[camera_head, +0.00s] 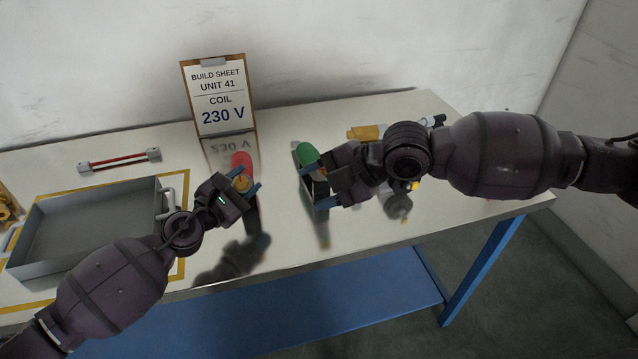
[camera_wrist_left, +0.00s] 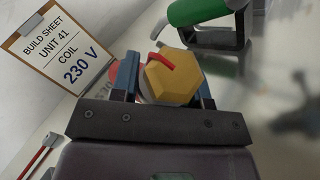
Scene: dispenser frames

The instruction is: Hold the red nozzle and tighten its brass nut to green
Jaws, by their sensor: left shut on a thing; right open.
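The red nozzle (camera_head: 241,160) stands near the table's middle, in front of the build sheet. Its brass nut (camera_wrist_left: 172,82) faces the left wrist camera, with a bent red mark across its top; a little of the red body (camera_wrist_left: 130,69) shows behind it. My left gripper (camera_head: 247,181) is shut with its blue fingers on either side of the nut; its fingertips are partly hidden. My right gripper (camera_head: 315,187) is open beside the front end of a green nozzle (camera_head: 307,153), which is in a dark holder. I see no green on the nut.
A build sheet (camera_head: 217,97) reading "Unit 41, coil 230 V" stands at the back. A grey tray (camera_head: 95,200) lies at left, with a red-striped rack (camera_head: 119,160) behind it. A yellow part (camera_head: 364,132) lies behind my right arm. The table's front strip is clear.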

